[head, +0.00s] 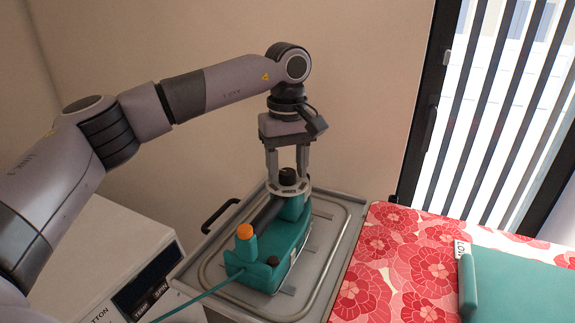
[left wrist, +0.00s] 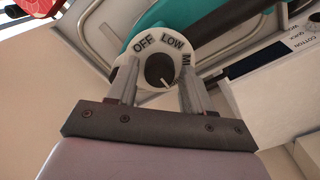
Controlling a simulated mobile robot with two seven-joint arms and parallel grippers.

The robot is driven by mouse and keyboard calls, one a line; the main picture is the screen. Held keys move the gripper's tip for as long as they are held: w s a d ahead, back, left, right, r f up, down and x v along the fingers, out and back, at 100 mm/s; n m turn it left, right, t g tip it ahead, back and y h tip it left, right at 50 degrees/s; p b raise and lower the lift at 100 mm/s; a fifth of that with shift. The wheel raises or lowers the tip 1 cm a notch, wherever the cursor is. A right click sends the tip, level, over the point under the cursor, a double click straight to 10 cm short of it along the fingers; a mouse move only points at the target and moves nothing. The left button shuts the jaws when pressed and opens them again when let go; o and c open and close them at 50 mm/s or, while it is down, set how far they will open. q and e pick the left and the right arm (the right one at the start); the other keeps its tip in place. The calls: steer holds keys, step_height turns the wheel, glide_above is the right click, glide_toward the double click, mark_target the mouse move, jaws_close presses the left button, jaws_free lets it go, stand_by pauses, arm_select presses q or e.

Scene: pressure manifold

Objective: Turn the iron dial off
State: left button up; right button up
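The teal iron (head: 275,255) lies on a metal rest on the ironing station, with a dark handle and an orange button (head: 244,231). Its dial is a dark knob (head: 288,175) on a pale ring at the far end. In the left wrist view the dial knob (left wrist: 159,70) sits on a ring marked OFF, LOW and a partly hidden M; a small white mark shows at the knob's lower right edge. My left gripper (head: 287,176) points down over the dial, its fingers apart on either side of the knob, with visible gaps. My right gripper is not in view.
The grey tray (head: 344,207) with a metal rail surrounds the iron. A white appliance (head: 95,255) stands at left. A teal cord (head: 200,296) runs from the iron.

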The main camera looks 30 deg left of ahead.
arm_select(q)
steer(key=c, duration=0.7)
